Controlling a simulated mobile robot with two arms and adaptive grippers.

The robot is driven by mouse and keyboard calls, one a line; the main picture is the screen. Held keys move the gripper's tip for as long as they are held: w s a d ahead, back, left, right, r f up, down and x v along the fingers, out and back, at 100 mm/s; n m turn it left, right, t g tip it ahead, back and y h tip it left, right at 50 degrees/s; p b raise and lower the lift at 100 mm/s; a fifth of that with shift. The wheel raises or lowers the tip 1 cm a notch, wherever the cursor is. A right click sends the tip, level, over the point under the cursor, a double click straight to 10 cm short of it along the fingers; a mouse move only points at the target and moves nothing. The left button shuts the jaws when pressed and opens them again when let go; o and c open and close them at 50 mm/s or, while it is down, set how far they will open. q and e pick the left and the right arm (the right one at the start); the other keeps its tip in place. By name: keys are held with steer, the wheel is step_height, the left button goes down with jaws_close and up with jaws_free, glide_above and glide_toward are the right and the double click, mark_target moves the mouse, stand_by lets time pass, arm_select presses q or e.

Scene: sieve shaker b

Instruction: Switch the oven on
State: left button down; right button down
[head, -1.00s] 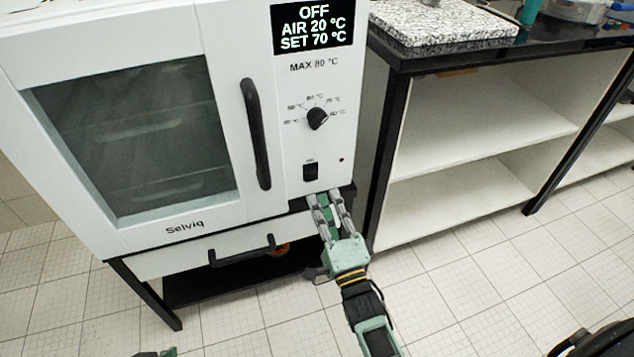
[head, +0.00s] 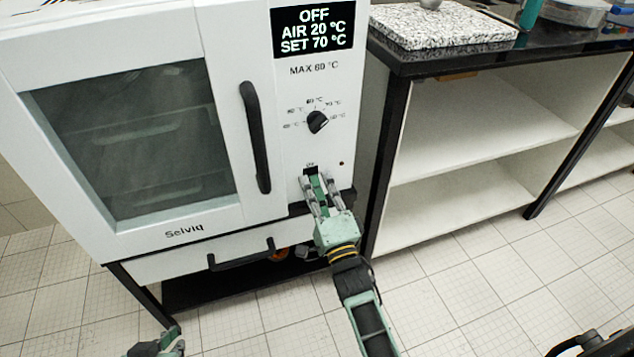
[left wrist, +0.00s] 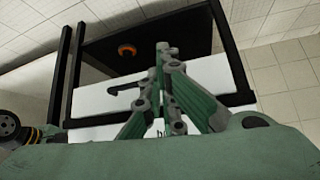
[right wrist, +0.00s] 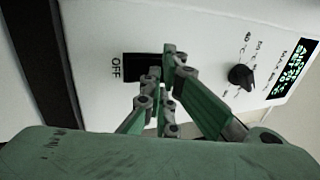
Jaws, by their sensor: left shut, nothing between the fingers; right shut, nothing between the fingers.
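The white oven (head: 284,184) stands at the left of the head view, its door closed. Its display (head: 313,32) reads OFF, AIR 20 °C, SET 70 °C. The black dial (head: 317,121) sits below the display and also shows in the right wrist view (right wrist: 241,76). The black power switch (right wrist: 140,66), marked OFF, is low on the panel. My right gripper (head: 312,178) is shut and empty, its fingertips at the switch and partly covering it; contact cannot be told. My left gripper (left wrist: 163,50) is shut and empty, low in front of the oven's underside.
The black door handle (head: 255,136) is left of the dial. A lower bar handle (head: 242,252) sticks out below the door. A shelf bench with a dark top (head: 470,46) stands at the right.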

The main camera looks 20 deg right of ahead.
steer(key=shift+w+r+g+p, duration=0.2)
steer(key=shift+r+g+p, duration=0.15)
steer(key=shift+p, duration=0.5)
arm_select(q)
steer(key=s, duration=0.1)
steer(key=s+a+f+g, duration=0.1)
steer(key=s+g, duration=0.1)
steer(key=shift+s+a+f+b, duration=0.15)
steer(key=shift+s+f+b, duration=0.15)
steer(key=shift+s+f, duration=0.1)
arm_select(e)
steer(key=shift+f, duration=0.2)
